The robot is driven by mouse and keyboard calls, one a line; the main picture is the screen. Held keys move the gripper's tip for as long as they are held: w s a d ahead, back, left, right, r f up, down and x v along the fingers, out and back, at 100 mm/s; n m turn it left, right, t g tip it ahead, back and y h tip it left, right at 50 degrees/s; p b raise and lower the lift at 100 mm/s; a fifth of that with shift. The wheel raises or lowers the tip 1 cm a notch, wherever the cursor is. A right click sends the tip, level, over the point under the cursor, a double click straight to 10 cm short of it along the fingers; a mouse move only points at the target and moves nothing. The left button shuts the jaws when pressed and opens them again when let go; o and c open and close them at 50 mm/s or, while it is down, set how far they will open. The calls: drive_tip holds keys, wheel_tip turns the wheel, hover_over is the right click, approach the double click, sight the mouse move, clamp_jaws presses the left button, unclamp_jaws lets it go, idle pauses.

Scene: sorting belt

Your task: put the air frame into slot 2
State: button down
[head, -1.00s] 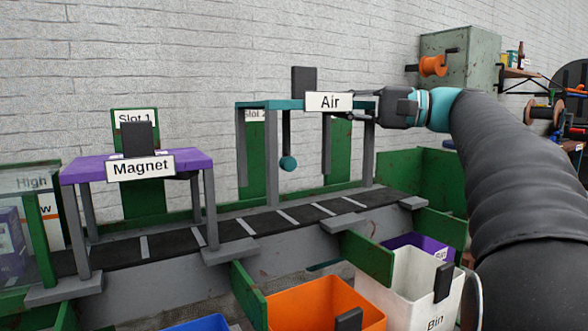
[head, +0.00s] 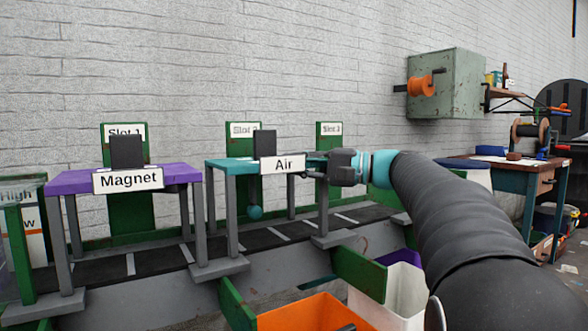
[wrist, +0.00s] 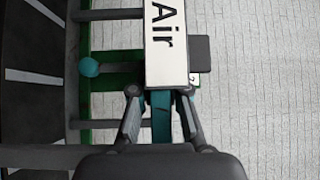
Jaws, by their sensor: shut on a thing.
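The air frame (head: 232,165) has a teal top, grey legs, a white "Air" label, a dark block and a hanging teal ball. It is upright over the belt, in front of the Slot 2 sign (head: 240,130). Its front legs come down close to the grey foot pads; I cannot tell whether they touch. My gripper (head: 313,161) is shut on the frame's right end. In the wrist view my gripper (wrist: 160,95) has its fingers on either side of the teal bar (wrist: 161,118), below the label. The ball (wrist: 89,67) also shows there.
The purple Magnet frame (head: 75,182) stands close on the left, at Slot 1 (head: 124,133). The Slot 3 sign (head: 331,129) is to the right, with bare belt (head: 370,213) before it. An orange bin (head: 310,312) and a white bin (head: 400,300) stand in front.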

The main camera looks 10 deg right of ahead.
drive_tip(key=c, duration=1.2)
unclamp_jaws()
drive_tip(key=shift+s, duration=0.1)
drive_tip(key=p+v, duration=0.1)
drive_tip(key=v, duration=1.1)
